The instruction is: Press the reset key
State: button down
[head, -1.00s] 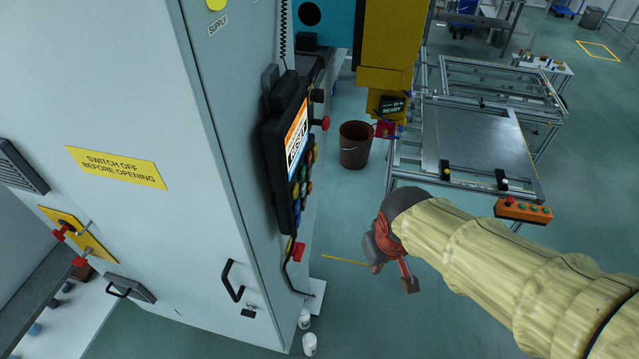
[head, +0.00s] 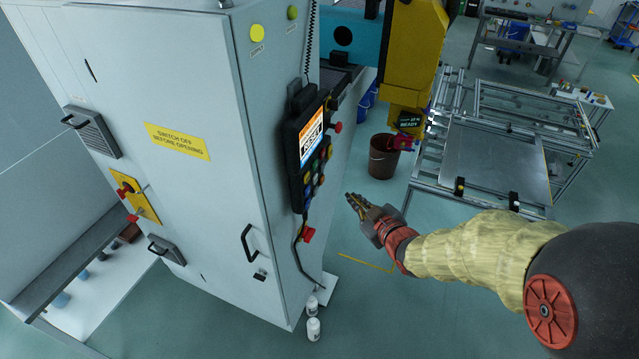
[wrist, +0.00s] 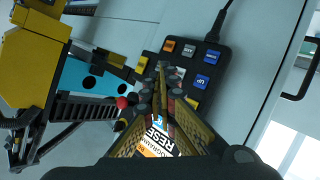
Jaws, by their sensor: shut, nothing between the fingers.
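The control pendant (head: 297,150) is a black unit on the side of the pale cabinet, with an orange and white screen (head: 311,137) above several coloured keys (head: 316,176). In the wrist view its keypad (wrist: 222,72) shows orange, grey, yellow and blue keys. The blue key (wrist: 204,82) seems to read "UP"; I cannot read which key is reset. The screen, partly hidden by my fingers, shows "RESE" (wrist: 158,133). My gripper (head: 350,197) is shut and empty, to the right of the pendant and apart from it. In the wrist view the fingertips (wrist: 166,68) overlap the keypad and hide some keys.
A red mushroom button (head: 307,235) sits below the pendant, and a red knob (head: 336,127) sits beside it. The tall cabinet (head: 190,200) fills the left. A yellow machine part (head: 412,60), a brown bucket (head: 383,158) and a metal frame table (head: 490,165) stand behind.

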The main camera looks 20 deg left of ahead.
aim_at(307, 178)
jog(key=shift+a+r+y, duration=0.4)
jog(key=shift+a+r, duration=0.05)
jog(key=shift+r, duration=0.35)
jog(key=shift+w+a, duration=0.15)
jog(key=shift+a, duration=0.05)
jog(key=a+b, duration=0.1)
jog(key=a, duration=0.7)
jog(key=shift+w+a+b, duration=0.25)
jog(key=shift+w+b, duration=0.05)
jog(key=shift+w, duration=0.05)
jog(key=shift+a+f, duration=0.1)
dwell(0.8)
jog(key=shift+a+b, duration=0.3)
jog(key=shift+b, duration=0.25)
